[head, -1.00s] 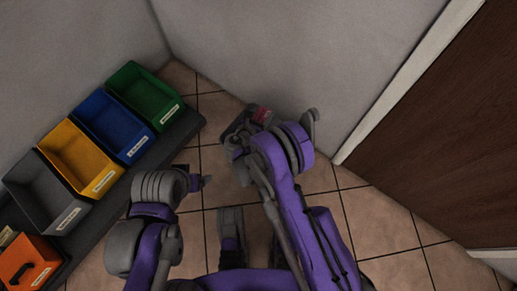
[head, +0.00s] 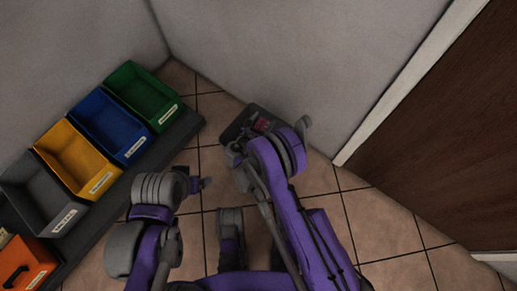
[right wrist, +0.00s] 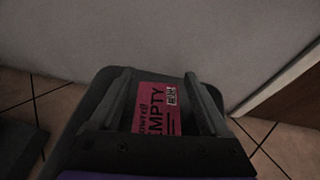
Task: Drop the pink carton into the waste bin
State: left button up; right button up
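The pink carton (head: 262,125), with a printed label reading "EMPTY" in the right wrist view (right wrist: 157,108), lies between the fingers of my right gripper (head: 255,128). The dark grey waste bin (head: 232,129) stands on the floor by the wall, below the gripper and carton. Its rim (right wrist: 97,82) shows around them in the right wrist view. My left gripper (head: 204,184) is off to the left, away from the carton; its finger opening is unclear.
A dark bench (head: 185,130) along the left wall carries green (head: 143,92), blue (head: 110,125), yellow (head: 76,158) and grey (head: 40,193) trays. An orange box (head: 25,265) is at lower left. A brown door (head: 440,130) is at right. Tiled floor lies open around the bin.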

jog(key=shift+o, duration=1.2)
jog(key=p+v, duration=0.2)
jog(key=v, duration=0.9)
jog(key=shift+d, duration=0.1)
